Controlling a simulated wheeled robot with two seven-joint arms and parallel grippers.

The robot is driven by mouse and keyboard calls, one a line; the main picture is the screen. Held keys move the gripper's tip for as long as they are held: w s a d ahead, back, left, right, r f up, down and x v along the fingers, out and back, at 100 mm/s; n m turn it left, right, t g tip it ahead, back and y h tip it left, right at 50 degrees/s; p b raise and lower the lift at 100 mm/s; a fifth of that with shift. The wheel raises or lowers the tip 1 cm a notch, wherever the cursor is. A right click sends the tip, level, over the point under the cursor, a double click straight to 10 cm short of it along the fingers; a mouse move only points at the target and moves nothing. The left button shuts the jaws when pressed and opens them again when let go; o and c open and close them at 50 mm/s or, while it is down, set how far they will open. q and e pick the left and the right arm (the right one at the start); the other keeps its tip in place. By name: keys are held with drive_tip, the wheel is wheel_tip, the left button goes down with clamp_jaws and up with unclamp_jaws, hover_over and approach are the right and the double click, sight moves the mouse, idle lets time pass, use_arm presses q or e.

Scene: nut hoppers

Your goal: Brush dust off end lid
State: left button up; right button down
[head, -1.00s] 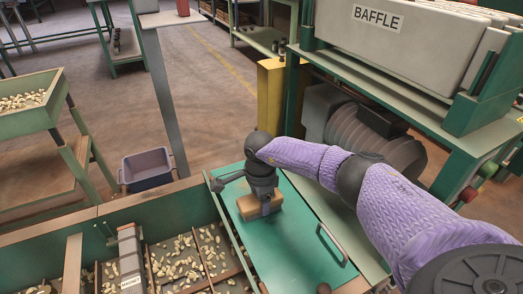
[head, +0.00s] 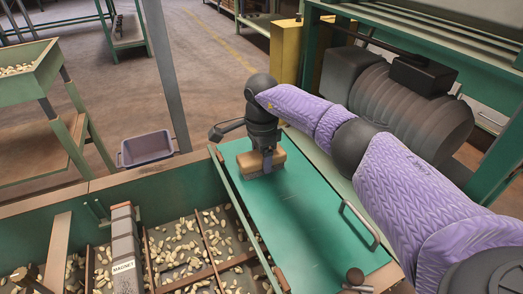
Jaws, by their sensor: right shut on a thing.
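The end lid (head: 303,211) is a flat green panel with a bare metal handle (head: 359,225) near its right edge. It lies over the right end of the green hopper. My right gripper (head: 267,160) points down over the far left part of the lid. It is shut on a brush (head: 248,166) with a tan wooden block. The brush sits at the lid's surface; whether its bristles touch is hard to tell. Dust on the lid is too faint to make out. My left gripper is not in view.
The open hopper (head: 196,247) at the lower left holds scattered nuts, dividers and a bar marked MAGNET (head: 124,240). A purple-grey bin (head: 146,148) stands on the floor behind. A ribbed grey motor (head: 412,110) sits right of the lid. A dark knob (head: 355,277) is at the near edge.

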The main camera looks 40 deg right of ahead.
use_arm(q)
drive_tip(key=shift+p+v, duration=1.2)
drive_tip(key=shift+p, duration=0.15)
use_arm(e)
drive_tip(key=shift+r, duration=3.05)
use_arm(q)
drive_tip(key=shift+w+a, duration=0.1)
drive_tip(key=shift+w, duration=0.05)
use_arm(e)
drive_tip(key=shift+r+p, duration=0.7)
drive_tip(key=shift+r, duration=0.85)
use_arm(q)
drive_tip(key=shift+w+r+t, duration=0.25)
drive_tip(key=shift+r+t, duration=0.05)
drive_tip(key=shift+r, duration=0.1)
use_arm(e)
drive_tip(key=shift+a, duration=0.15)
